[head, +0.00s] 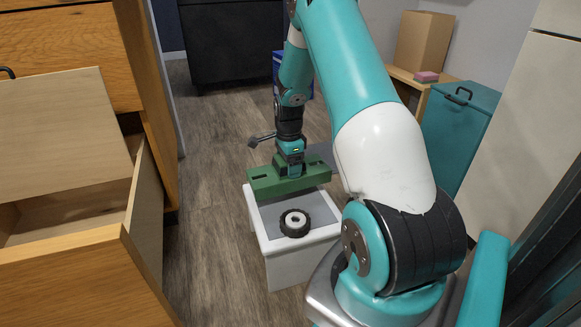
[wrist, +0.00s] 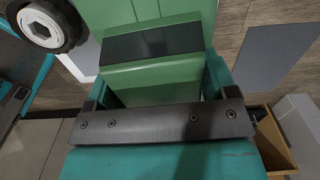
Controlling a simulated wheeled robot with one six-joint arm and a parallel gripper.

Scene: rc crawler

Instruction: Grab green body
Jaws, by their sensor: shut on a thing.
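The green body (head: 262,183) is a long green block with a raised middle part, at the far end of the white stool's top in the head view. My gripper (head: 290,160) is above it, pointing down, and shut on its raised part. In the wrist view the green body (wrist: 155,75) fills the middle, between the jaws of my gripper (wrist: 160,95). I cannot tell whether the body touches the stool or is held just above it.
A black wheel with a white hub (head: 295,223) lies on the grey top of the white stool (head: 290,270). An open wooden drawer (head: 145,210) is at the left. A teal cabinet (head: 460,125) and a cardboard box (head: 424,42) are at the right. Floor between is clear.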

